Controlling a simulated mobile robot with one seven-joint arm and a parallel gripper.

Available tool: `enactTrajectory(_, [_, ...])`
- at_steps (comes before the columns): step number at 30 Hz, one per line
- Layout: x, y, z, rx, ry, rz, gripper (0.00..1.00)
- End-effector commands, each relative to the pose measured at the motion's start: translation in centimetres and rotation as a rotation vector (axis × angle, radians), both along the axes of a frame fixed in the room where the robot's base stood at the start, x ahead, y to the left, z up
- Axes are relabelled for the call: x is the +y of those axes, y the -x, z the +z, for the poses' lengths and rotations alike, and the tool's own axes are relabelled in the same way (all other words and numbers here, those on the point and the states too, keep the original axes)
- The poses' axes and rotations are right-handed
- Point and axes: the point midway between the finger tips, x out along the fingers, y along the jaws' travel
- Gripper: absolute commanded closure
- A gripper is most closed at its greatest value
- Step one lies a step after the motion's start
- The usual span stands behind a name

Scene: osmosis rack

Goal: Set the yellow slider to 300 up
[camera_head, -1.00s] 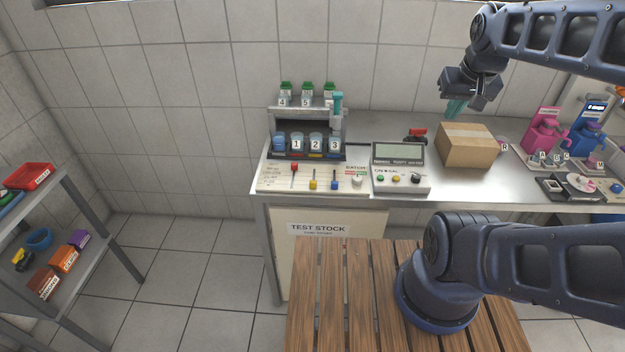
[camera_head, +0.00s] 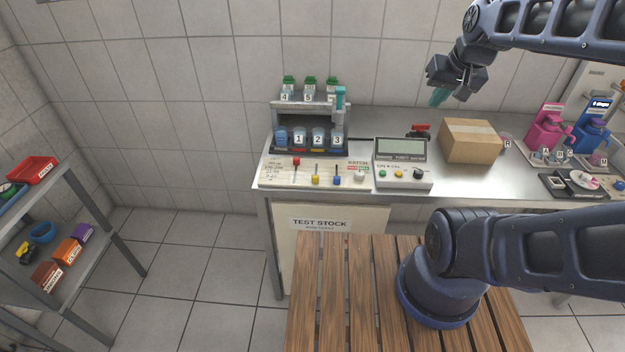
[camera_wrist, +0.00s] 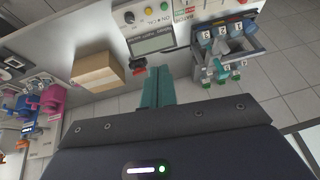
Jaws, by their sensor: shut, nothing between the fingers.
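The yellow slider (camera_head: 315,180) is a small knob low on its slot on the white control panel (camera_head: 272,180) at the left of the bench. A red slider (camera_head: 296,161) stands high in its slot to its left, and a blue slider (camera_head: 337,181) sits low to its right. My gripper (camera_head: 439,97) is shut and empty, with teal fingers, in the air to the right of the panel and well above the bench. In the wrist view my fingers (camera_wrist: 158,88) lie together. The yellow slider is hard to make out there.
A grey meter box (camera_head: 403,179) with a screen and knobs stands right of the panel. A cardboard box (camera_head: 470,141) is on the bench below my gripper. The rack (camera_head: 307,105) with numbered cups rises behind the panel. A slatted wooden surface (camera_head: 345,300) is in front.

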Motion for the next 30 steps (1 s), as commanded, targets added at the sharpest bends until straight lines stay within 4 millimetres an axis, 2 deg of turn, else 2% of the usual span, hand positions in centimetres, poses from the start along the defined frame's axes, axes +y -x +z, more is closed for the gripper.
enactTrajectory(6, [7.6, -4.7, 0.4, -0.073, -0.223, 0.004, 1.0])
enactTrajectory(15, [17.2, -9.6, 0.7, -0.127, -0.512, -0.101, 1.0])
enactTrajectory(23, [24.1, -12.2, -0.6, -0.131, -0.693, -0.275, 1.0])
enactTrajectory(30, [29.1, -13.1, -3.5, -0.116, -0.781, -0.487, 1.0])
